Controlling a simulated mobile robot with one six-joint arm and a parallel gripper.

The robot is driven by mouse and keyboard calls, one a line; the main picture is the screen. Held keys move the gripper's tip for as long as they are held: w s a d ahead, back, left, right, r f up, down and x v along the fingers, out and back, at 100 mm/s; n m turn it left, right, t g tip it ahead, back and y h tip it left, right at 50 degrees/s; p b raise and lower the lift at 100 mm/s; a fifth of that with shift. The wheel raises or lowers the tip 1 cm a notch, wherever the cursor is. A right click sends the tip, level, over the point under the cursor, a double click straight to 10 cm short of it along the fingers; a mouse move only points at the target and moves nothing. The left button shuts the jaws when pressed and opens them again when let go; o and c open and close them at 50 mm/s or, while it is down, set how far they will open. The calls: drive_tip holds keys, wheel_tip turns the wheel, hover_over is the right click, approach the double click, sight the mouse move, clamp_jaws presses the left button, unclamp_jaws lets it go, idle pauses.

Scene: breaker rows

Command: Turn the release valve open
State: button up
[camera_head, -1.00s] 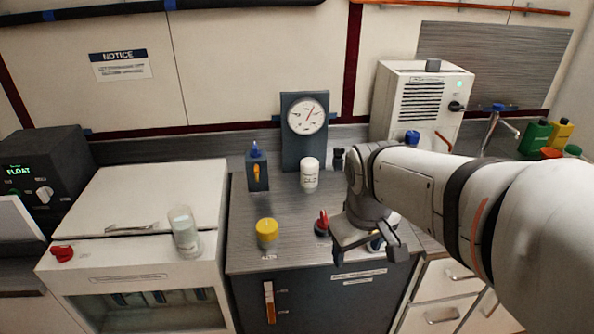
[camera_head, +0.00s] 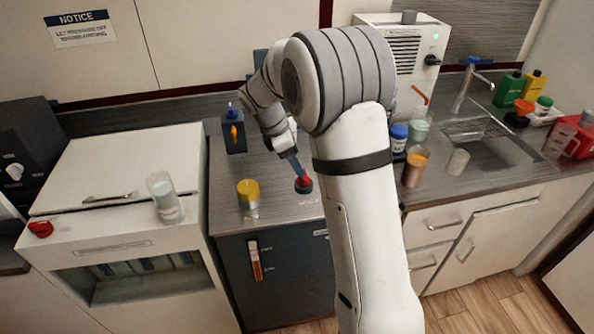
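A small valve with a red handle (camera_head: 303,182) stands on a dark round base on the grey counter, left of my forearm. No readable label marks it as the release valve. A yellow knob (camera_head: 248,192) stands to its left, with a small label in front. My gripper (camera_head: 296,168) points down at the red handle, its fingers just above or against it; I cannot tell whether they touch. The fingers show nearly edge-on, so their opening is unclear. My arm hides the gauge dial and the white bottle behind.
A dark block with a blue top and yellow lever (camera_head: 234,134) stands behind the yellow knob. A clear cup (camera_head: 165,196) sits on the white cabinet at left. A blue-lidded jar (camera_head: 398,139) and an orange-brown cup (camera_head: 415,168) stand right of my arm, near the sink (camera_head: 490,150).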

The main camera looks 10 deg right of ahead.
sight(304, 178)
drive_tip(key=x, duration=0.5)
drive_tip(key=shift+d+f, duration=0.1)
drive_tip(key=shift+f, duration=0.3)
drive_tip(key=shift+c, duration=0.4)
